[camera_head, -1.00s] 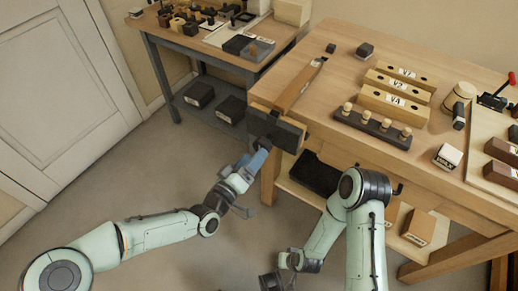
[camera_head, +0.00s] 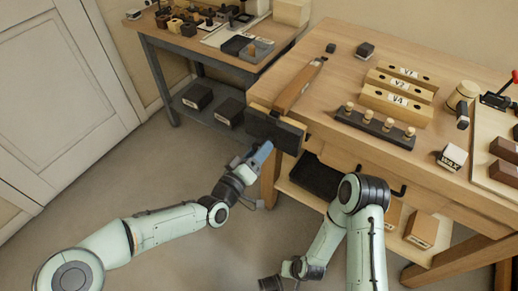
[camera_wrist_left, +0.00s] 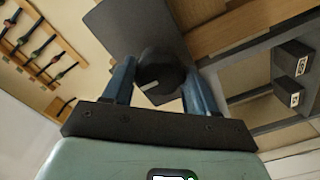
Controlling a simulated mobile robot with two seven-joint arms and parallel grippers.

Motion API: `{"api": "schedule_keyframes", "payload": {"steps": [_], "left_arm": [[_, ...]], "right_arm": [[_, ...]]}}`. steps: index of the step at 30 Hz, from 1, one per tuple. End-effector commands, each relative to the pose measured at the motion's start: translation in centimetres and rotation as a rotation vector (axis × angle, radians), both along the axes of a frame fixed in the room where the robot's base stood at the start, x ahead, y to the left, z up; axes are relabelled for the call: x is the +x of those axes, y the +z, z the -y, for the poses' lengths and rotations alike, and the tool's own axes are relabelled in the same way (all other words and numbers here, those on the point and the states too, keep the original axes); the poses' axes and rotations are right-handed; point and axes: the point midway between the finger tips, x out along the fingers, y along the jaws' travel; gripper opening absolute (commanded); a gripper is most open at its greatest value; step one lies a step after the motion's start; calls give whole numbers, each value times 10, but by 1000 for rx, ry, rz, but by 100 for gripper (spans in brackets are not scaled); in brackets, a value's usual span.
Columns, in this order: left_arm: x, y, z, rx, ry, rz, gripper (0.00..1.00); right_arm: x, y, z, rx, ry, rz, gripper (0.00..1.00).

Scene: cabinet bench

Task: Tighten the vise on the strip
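The vise (camera_head: 273,131) has a dark jaw block at the bench's left end. The wooden strip (camera_head: 299,87) lies behind it, running back over the bench top; its contact with the jaws is too small to judge. My left gripper (camera_head: 266,148) is in front of the jaw. In the left wrist view its two blue fingers (camera_wrist_left: 160,82) lie on either side of the round black knob (camera_wrist_left: 158,68), with no clear gap at the knob's edges. The knob has a white mark and is hidden in the head view. My right gripper (camera_head: 282,281) is low near the bottom edge, partly cut off.
Wooden blocks (camera_head: 396,103) and a dark rack with pegs (camera_head: 375,126) stand on the bench. A white-labelled block (camera_head: 452,157) is near the front edge. A second table (camera_head: 215,55) stands behind left. The floor left of the bench is clear.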

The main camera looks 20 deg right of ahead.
Motion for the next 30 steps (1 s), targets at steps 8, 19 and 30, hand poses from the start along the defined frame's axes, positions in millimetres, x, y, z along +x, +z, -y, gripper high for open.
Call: {"api": "schedule_keyframes", "payload": {"steps": [8,19,30], "left_arm": [[0,-1,1,90,-2,117,31],[0,0,1,216,-1,276,31],[0,-1,2,242,-2,312,31]], "right_arm": [[1,-11,0,0,0,-2,0],[2,-21,0,0,0,-5,0],[2,-25,0,0,0,-5,0]]}}
